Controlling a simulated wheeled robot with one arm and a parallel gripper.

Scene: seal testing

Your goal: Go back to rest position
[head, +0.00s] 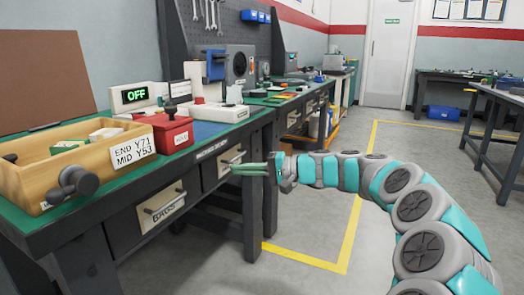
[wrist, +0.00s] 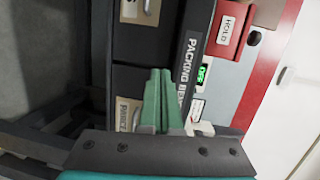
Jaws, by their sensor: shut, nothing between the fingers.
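My gripper (head: 250,168) shows in the head view at the end of my teal and grey arm, which reaches in from the right. Its green fingers point left, toward the drawer fronts under the bench. They look closed together and empty. In the wrist view my gripper (wrist: 158,82) shows its green fingers side by side in front of the bench edge marked PACKING. I cannot tell whether the fingertips touch the bench or a drawer.
The workbench (head: 110,215) fills the left, with a wooden box (head: 85,170), a red HOLD box (head: 172,135) and a display reading OFF (head: 137,96). Drawers (head: 160,207) sit below its edge. Open floor (head: 310,215) with yellow lines lies right of it. Another table (head: 490,105) stands far right.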

